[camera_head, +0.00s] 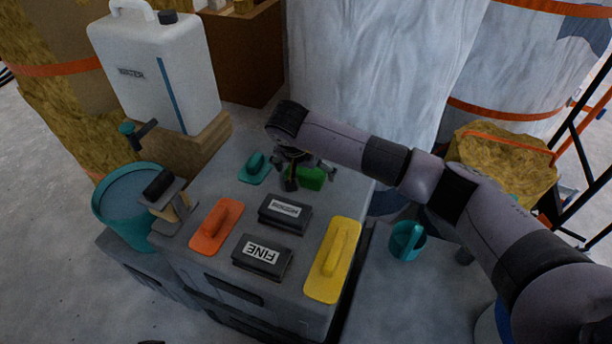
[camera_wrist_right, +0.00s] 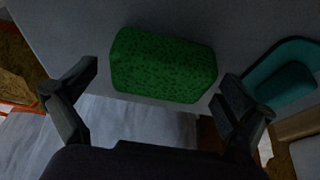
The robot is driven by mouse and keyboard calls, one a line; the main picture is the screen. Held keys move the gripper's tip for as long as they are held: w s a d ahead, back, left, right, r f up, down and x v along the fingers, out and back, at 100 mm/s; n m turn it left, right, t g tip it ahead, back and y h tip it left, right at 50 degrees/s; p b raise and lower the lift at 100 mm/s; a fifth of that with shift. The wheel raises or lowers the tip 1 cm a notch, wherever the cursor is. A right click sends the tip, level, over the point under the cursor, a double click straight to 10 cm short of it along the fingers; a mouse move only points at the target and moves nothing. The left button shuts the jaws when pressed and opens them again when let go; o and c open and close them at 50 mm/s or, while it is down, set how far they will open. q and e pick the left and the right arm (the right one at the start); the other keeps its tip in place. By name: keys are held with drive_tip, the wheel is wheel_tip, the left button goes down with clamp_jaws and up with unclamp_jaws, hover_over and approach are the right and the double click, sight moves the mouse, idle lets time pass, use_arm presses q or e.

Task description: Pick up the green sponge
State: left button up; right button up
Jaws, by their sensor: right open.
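The green sponge (camera_head: 311,178) lies on the grey cabinet top (camera_head: 230,180) near its back edge. In the right wrist view the sponge (camera_wrist_right: 163,65) is a speckled green block lying between and just beyond my fingertips. My right gripper (camera_head: 298,180) is over the sponge and hides part of it in the head view. The right wrist view shows its two fingers (camera_wrist_right: 160,90) spread wide, one on each side of the sponge, with nothing held. I cannot tell whether a finger touches it. My left gripper does not show.
A teal float (camera_head: 255,168) lies left of the sponge. An orange float (camera_head: 216,226), two dark blocks (camera_head: 285,214) (camera_head: 262,257) and a yellow float (camera_head: 333,260) lie nearer. A white water container (camera_head: 160,75) stands back left, above a teal bucket (camera_head: 128,215).

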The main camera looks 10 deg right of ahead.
drive_tip(key=shift+w+f, duration=0.1)
drive_tip(key=shift+c, duration=0.5)
drive_tip(key=c, duration=0.9)
drive_tip(key=shift+o, duration=0.2)
wheel_tip(320, 180, up, 9)
drive_tip(key=shift+r+p, duration=0.1)
drive_tip(key=shift+p, duration=0.8)
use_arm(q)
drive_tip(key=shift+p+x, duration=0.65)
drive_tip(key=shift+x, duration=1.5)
use_arm(e)
wheel_tip(320, 180, up, 11)
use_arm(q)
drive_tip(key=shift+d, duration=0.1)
use_arm(e)
drive_tip(key=o, duration=0.3)
drive_tip(key=c, duration=0.4)
